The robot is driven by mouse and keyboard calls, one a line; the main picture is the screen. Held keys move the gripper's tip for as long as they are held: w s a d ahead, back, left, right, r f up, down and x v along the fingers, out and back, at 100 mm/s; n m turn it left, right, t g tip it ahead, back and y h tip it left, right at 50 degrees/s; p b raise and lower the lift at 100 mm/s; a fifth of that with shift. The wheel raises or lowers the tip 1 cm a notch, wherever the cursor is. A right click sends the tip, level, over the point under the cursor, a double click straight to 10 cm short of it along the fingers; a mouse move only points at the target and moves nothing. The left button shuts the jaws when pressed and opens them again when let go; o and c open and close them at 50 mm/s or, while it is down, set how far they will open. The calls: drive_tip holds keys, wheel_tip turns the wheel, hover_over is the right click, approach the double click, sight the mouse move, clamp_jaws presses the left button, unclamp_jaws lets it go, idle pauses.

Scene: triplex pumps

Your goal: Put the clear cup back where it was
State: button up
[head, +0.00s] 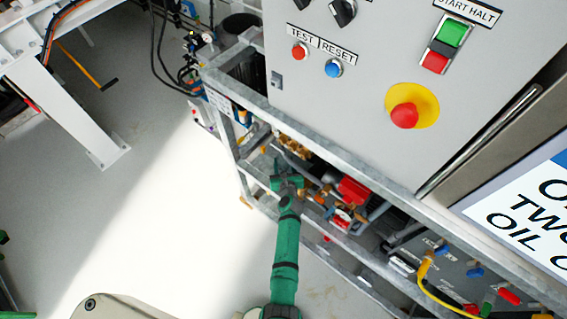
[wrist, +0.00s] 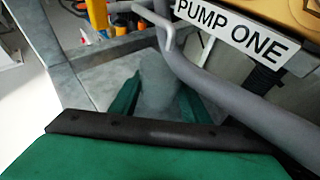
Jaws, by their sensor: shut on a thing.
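My gripper (head: 287,180) reaches into the open side of the grey metal frame, below the control panel, in the head view. In the wrist view its two green fingers (wrist: 160,100) stand on either side of a translucent greyish shape, the clear cup (wrist: 158,82). The gripper is shut on the cup. The cup's outline is faint, and its lower part is hidden behind the gripper body. I cannot make out the cup in the head view, nor tell whether it touches a surface below.
A grey pipe (wrist: 225,88) runs close by on the right, under a "PUMP ONE" label (wrist: 235,30). The frame rail (head: 325,161) passes above my gripper. Red and brass fittings (head: 354,191) are just right of it. Open floor (head: 170,210) lies left.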

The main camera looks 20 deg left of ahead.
drive_tip(key=shift+f, duration=0.1)
drive_tip(key=o, duration=1)
drive_tip(key=shift+o, duration=0.2)
drive_tip(key=v, duration=1.1)
drive_tip(key=shift+s+d+r, duration=0.1)
drive_tip(key=shift+s+r, duration=0.15)
drive_tip(key=shift+r, duration=0.1)
drive_tip(key=shift+s+d, duration=0.15)
drive_tip(key=shift+s, duration=0.15)
drive_tip(key=s+d+r+n+h, duration=0.1)
drive_tip(key=s+d+r+n, duration=0.1)
drive_tip(key=s+d+n, duration=0.4)
drive_tip(key=s+d+r+n+t+h, duration=0.15)
drive_tip(key=s+n, duration=0.25)
drive_tip(key=s, duration=0.5)
drive_tip(key=s+d+r+n+h, duration=0.25)
drive_tip(key=s+d+n, duration=0.2)
drive_tip(key=s, duration=0.25)
drive_tip(key=s+d+r+n, duration=0.1)
drive_tip(key=s+r+n, duration=0.5)
drive_tip(key=r+n, duration=0.2)
drive_tip(key=s+d+r+n+t, duration=0.1)
drive_tip(key=s+r+n, duration=0.6)
drive_tip(key=r, duration=0.3)
drive_tip(key=shift+d+r+n+h, duration=0.25)
drive_tip(key=shift+d+n+h, duration=0.15)
drive_tip(key=shift+n, duration=0.35)
